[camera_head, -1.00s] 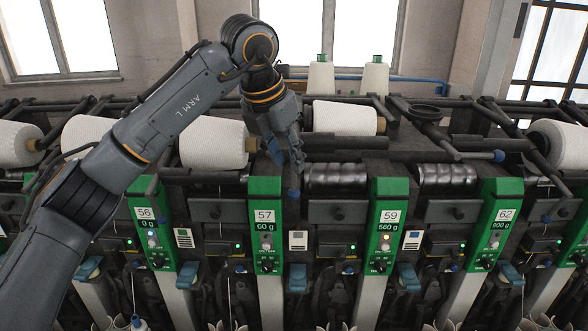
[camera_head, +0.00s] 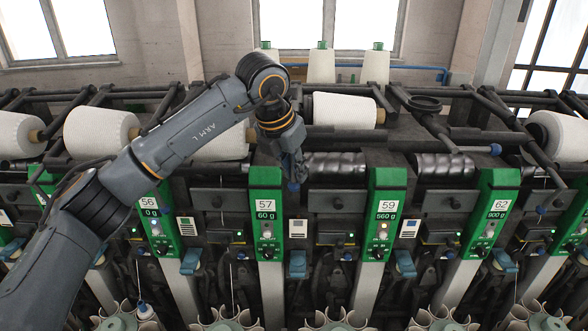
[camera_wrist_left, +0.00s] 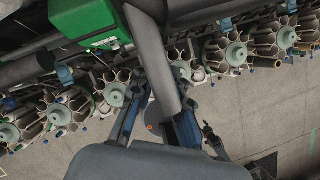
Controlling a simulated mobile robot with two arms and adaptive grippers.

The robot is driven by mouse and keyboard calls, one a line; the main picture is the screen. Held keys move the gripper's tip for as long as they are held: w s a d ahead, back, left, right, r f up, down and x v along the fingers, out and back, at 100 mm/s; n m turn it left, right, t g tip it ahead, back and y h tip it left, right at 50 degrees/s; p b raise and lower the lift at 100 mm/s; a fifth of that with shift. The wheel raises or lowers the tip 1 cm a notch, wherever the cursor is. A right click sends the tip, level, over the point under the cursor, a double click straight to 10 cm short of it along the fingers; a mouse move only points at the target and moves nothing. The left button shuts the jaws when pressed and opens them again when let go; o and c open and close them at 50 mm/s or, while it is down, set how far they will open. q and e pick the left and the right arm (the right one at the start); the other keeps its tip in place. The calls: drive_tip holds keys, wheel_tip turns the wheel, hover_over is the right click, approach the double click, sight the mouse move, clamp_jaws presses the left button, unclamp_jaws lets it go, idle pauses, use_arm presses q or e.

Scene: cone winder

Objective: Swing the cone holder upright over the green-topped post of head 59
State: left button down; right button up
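The green panel of head 59 (camera_head: 386,208) tops a pale post right of centre. A white cone (camera_head: 343,110) lies in the holder behind the dark drum (camera_head: 335,166). A blue knob (camera_head: 293,187) sits at the end of a dark bar left of this drum. My left gripper (camera_head: 296,176) is at this knob and partly hides it. In the left wrist view, a grey bar (camera_wrist_left: 155,60) runs between the fingers of this gripper (camera_wrist_left: 158,130); the fingers look apart, and contact is unclear. The right gripper is out of view.
An empty holder with a dark ring (camera_head: 425,103) and a blue knob (camera_head: 495,150) lies right of the cone. Green panels 57 (camera_head: 265,208) and 62 (camera_head: 497,208) flank panel 59. Several green-tipped white cones (camera_head: 322,66) stand behind. Floor (camera_wrist_left: 240,115) shows below.

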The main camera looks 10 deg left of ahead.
use_arm(q)
drive_tip(key=shift+f, duration=0.2)
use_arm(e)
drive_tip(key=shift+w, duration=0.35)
use_arm(q)
drive_tip(key=shift+d+f+b, duration=0.1)
drive_tip(key=shift+f+b, duration=0.1)
drive_tip(key=shift+b, duration=0.5)
drive_tip(key=d+r+n+t+h+b, duration=0.3)
drive_tip(key=h+b, duration=1.2)
drive_tip(key=b, duration=0.9)
drive_tip(key=shift+w+d+r+n+t, duration=0.4)
drive_tip(key=shift+d+r+t, duration=0.55)
drive_tip(key=shift+t, duration=0.35)
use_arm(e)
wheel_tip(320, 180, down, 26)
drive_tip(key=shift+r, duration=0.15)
use_arm(q)
drive_tip(key=shift+r, duration=0.15)
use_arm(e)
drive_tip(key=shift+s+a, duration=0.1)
